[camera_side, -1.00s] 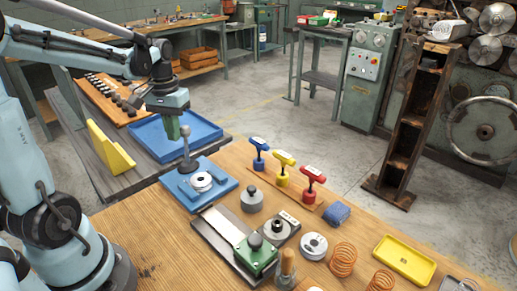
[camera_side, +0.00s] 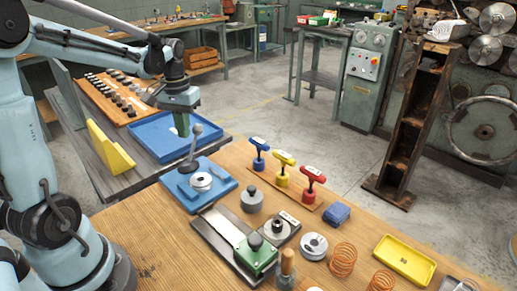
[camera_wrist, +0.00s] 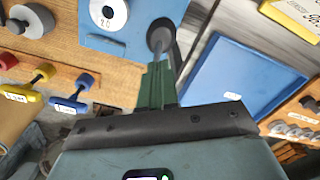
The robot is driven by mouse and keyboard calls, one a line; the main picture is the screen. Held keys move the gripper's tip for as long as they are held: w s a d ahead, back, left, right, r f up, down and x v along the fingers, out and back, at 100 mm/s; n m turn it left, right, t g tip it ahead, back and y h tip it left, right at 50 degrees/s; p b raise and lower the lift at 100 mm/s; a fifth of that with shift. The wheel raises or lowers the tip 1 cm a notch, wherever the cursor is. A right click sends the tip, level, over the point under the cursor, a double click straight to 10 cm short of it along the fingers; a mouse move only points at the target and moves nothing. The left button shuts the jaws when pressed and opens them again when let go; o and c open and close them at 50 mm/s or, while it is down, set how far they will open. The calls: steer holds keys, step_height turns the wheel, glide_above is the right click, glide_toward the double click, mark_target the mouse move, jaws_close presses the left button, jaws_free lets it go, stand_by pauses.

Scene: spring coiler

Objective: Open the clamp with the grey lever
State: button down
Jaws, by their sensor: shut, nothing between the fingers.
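The clamp is a blue block (camera_side: 222,186) with a round steel disc (camera_side: 201,181) on it. The blue block (camera_wrist: 120,45) and the disc (camera_wrist: 108,13) marked 20 also show there.
A blue tray (camera_side: 206,129) lies behind the clamp, and a yellow angled block (camera_side: 108,148) stands to its left. Blue, yellow and red T-handled tools (camera_side: 284,168) stand to the right. A grey knobbed weight (camera_side: 251,198) and a green-topped fixture (camera_side: 256,256) stand in front.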

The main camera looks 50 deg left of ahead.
steer(key=shift+s, duration=0.15)
steer(key=shift+s, duration=0.5)
step_height(320, 180, up, 8)
steer(key=shift+f, duration=0.25)
stand_by(0.5)
